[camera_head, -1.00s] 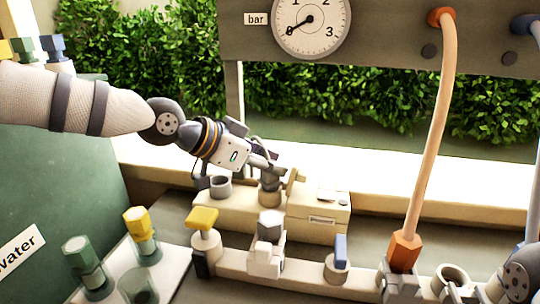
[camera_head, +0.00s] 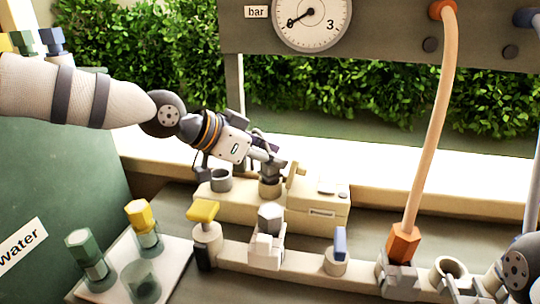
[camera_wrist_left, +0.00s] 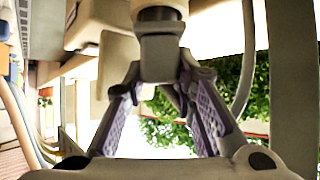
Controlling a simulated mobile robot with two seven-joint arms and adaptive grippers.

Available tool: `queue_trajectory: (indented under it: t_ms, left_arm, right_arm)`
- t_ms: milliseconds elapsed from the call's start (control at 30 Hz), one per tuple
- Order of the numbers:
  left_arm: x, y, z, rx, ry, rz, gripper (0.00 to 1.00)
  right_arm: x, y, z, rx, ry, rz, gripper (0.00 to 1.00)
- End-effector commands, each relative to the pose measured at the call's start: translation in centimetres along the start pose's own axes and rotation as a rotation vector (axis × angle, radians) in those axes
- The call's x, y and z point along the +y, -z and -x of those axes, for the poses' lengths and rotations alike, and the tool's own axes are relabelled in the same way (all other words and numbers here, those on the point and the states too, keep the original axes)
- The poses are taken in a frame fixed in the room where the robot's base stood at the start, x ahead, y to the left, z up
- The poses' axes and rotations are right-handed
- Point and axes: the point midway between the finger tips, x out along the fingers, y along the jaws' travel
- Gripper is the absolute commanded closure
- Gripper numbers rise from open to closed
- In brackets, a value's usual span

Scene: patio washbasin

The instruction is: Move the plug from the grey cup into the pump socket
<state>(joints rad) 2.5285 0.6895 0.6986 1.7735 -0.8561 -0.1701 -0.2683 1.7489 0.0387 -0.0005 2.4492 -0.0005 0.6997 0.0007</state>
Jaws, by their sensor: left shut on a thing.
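My left gripper (camera_head: 270,165) is shut on a grey plug (camera_wrist_left: 161,58), which sits between both fingers in the left wrist view. The plug is at the pump socket (camera_head: 270,188), a round cream collar on the cream pump housing (camera_head: 318,208). It stands roughly upright over the collar and appears to meet it; how deep it sits cannot be told. The grey cup (camera_head: 221,181) is just left of the socket and looks empty. My right arm shows only in the lower right corner, and its gripper's fingers cannot be made out clearly.
A yellow-handled valve (camera_head: 204,212), a grey hexagonal knob (camera_head: 270,217) and a blue lever (camera_head: 340,243) line the front rail. An orange hose (camera_head: 430,130) rises at the right. Yellow (camera_head: 141,216) and green (camera_head: 85,248) plugs stand on a white tray (camera_head: 179,258) at lower left.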

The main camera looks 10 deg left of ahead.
Motion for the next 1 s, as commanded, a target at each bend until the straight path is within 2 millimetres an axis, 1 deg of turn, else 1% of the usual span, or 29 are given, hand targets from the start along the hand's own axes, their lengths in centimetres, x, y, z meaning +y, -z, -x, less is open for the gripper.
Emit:
queue_trajectory:
  t_ms: [333,600,1000]
  left_arm:
    - [0.01,0.15,0.11,0.002,0.001,-0.002,1.0]
    - [0.0,-0.01,-0.01,0.0,0.0,-0.001,1.0]
    - [0.02,-0.64,-0.46,0.0,0.0,0.0,1.0]
  right_arm:
    - [-0.01,0.21,0.36,0.01,0.0,0.0,0.6]
    - [-0.01,0.16,0.28,0.008,0.0,0.0,0.6]
    - [0.0,0.09,0.16,0.004,0.0,0.0,0.6]
